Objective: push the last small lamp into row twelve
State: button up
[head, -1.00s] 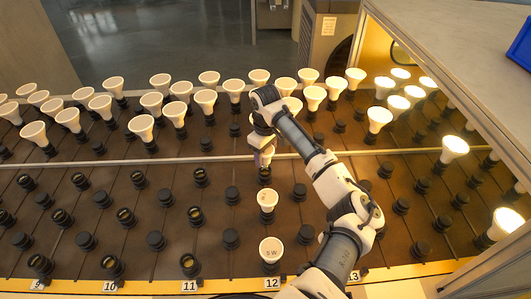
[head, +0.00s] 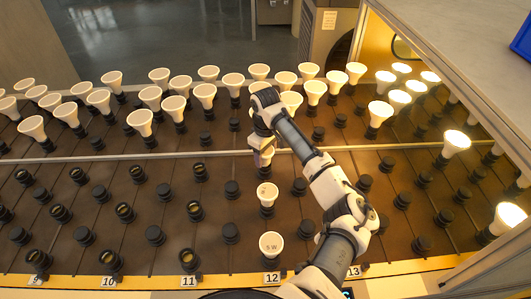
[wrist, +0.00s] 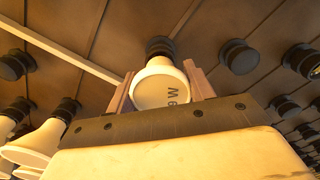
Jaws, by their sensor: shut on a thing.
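My gripper (head: 262,155) points down over row twelve, behind two white lamps standing in that row. In the wrist view its two fingers (wrist: 161,88) are shut on a small white lamp (wrist: 158,92), one on each side. The lamp's round face, with a dark letter mark, is toward the camera. A black socket (wrist: 160,45) shows just beyond the lamp's neck; I cannot tell whether the lamp is seated in it or only above it. The near row-twelve lamp (head: 271,243) is marked "S W"; the other (head: 267,192) stands behind it. The gripper mostly hides the held lamp in the head view.
Empty black sockets (head: 231,189) stand in rows on both sides. More white lamps (head: 204,94) fill the far rows, and several lit lamps (head: 456,141) stand at the right, by a cabinet (head: 450,80). Number tags (head: 272,279) line the front edge.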

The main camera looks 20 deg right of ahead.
jog(key=shift+f, duration=0.3)
jog(key=o, duration=1.1)
jog(key=shift+c, duration=0.2)
notch_tip(320, 180, up, 14)
jog(key=b, duration=0.2)
jog(key=shift+f, duration=0.15)
